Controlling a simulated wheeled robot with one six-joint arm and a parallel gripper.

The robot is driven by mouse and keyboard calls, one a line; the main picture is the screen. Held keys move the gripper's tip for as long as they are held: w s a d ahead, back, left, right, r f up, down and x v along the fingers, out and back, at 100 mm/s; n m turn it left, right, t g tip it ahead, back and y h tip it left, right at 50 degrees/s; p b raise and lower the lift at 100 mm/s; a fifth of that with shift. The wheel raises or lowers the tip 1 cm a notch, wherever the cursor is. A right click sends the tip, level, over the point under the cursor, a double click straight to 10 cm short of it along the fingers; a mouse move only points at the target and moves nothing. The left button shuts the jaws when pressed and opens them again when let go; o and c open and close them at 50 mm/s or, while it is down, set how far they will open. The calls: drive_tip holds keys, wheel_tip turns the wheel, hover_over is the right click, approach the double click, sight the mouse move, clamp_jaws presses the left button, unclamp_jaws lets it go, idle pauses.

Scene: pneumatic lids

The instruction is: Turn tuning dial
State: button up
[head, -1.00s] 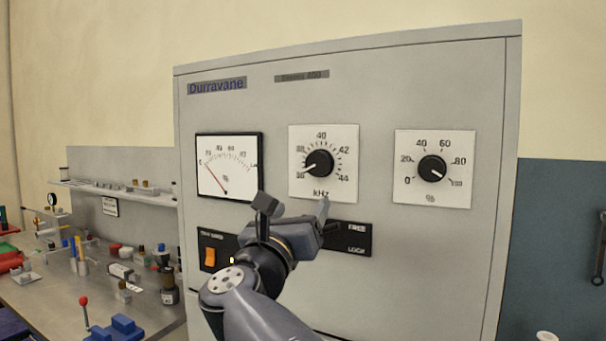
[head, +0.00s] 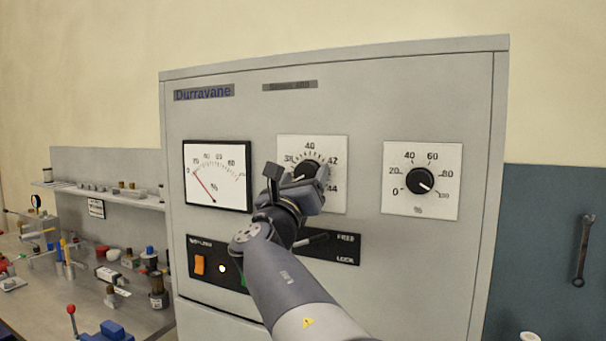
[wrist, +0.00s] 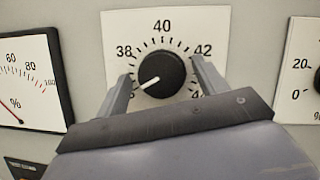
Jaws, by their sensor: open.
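The tuning dial (wrist: 161,74) is a black round knob on a white kHz scale plate (wrist: 165,20), in the middle of the grey cabinet front. Its white pointer line points to the lower left, towards the low end of the scale. In the head view the dial (head: 307,168) is partly hidden behind my gripper (head: 297,172). In the wrist view my gripper (wrist: 163,85) is open, one finger at the left and one at the right of the dial. I cannot tell whether either finger touches the knob.
Left of the dial is a percent meter (head: 217,176) with its needle low. Right is a second percent dial (head: 420,180). Below, a black panel holds an orange switch (head: 199,264) and a lever (head: 311,239) near FREE and LOCK. A cluttered bench (head: 135,318) stands left.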

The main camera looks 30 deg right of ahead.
drive_tip(key=c, duration=1)
drive_tip(key=shift+f+m+b, duration=0.1)
drive_tip(key=shift+m+b, duration=0.35)
drive_tip(key=shift+m, duration=0.05)
drive_tip(key=m+g+h+b, duration=0.1)
drive_tip(key=m, duration=0.2)
drive_tip(key=shift+w+f+b, duration=0.1)
drive_tip(key=shift+b, duration=0.25)
drive_tip(key=m+g+h, duration=0.1)
drive_tip(key=m, duration=0.1)
drive_tip(key=m+g+h+b, duration=0.1)
drive_tip(key=m+g, duration=0.1)
drive_tip(key=m, duration=0.1)
drive_tip(key=shift+b, duration=0.3)
drive_tip(key=m+g, duration=0.1)
drive_tip(key=m, duration=0.1)
drive_tip(key=m+g, duration=0.1)
drive_tip(key=m, duration=0.3)
drive_tip(key=shift+w+a+r+g, duration=0.1)
drive_tip(key=shift+r+g, duration=0.15)
drive_tip(key=shift+g, duration=0.15)
drive_tip(key=shift+m+g, duration=0.9)
drive_tip(key=shift+m, duration=1.2)
drive_tip(key=shift+p, duration=0.3)
